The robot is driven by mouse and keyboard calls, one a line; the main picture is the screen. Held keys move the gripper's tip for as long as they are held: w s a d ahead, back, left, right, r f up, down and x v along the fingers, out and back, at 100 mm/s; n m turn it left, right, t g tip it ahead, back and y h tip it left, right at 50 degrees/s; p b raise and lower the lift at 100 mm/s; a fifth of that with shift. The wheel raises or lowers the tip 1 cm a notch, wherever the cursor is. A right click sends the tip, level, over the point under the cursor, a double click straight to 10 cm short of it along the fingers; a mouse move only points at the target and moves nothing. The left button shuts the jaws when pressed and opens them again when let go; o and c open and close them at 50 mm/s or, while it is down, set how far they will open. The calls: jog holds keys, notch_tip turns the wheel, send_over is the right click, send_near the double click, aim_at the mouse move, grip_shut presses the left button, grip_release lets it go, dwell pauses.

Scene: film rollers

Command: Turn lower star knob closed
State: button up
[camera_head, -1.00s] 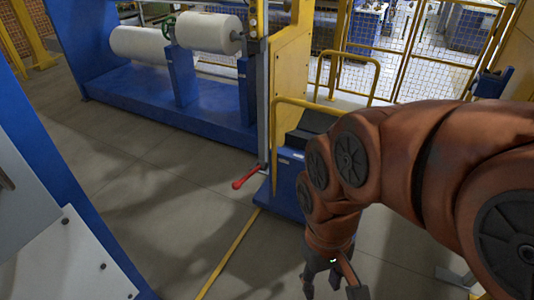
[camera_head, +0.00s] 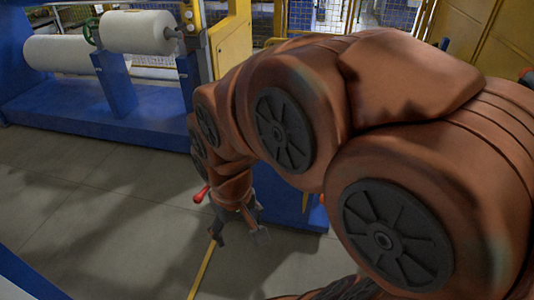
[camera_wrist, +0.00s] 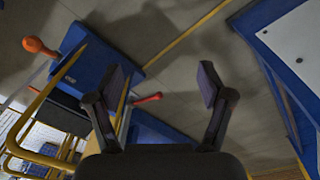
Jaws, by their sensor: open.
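I cannot make out a lower star knob for certain in either view. A green hand wheel (camera_head: 91,31) sits between two white film rolls in the head view, far from my gripper. My gripper (camera_head: 241,238) points down over the floor near the front of the machine, open and empty.
The film rolls (camera_head: 138,32) stand on a blue frame (camera_head: 95,122) at the back left. A yellow post (camera_head: 228,38) rises beside them. An orange knob (camera_wrist: 36,46) and yellow rails (camera_wrist: 40,104) show left in the wrist view. Grey floor (camera_head: 95,195) lies open at left.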

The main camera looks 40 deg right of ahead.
jog(key=w+d+f+m+t+h+b, duration=0.2)
jog(key=w+d+f+t+b, duration=0.2)
jog(key=w+d+f+b, duration=0.7)
jog(key=w+d+f+m+t+h+b, duration=0.1)
jog(key=w+d+f+t+h+b, duration=0.15)
jog(key=w+d+f+b, duration=0.65)
jog(key=w+d+f+m+t+h+b, duration=0.1)
jog(key=w+d+f+t+b, duration=0.25)
jog(key=w+d+b, duration=0.35)
jog(key=w+d+f+t+h+b, duration=0.2)
jog(key=d+f+b, duration=0.25)
jog(key=d, duration=0.45)
jog(key=w+d+f+m+t+h+b, duration=0.1)
jog(key=w+d+f+t+b, duration=0.3)
jog(key=d, duration=0.4)
jog(key=shift+g, duration=0.5)
jog(key=shift+b+x, duration=1.9)
jog(key=shift+x, duration=2.25)
jog(key=shift+r, duration=0.1)
jog(key=c, duration=1.2)
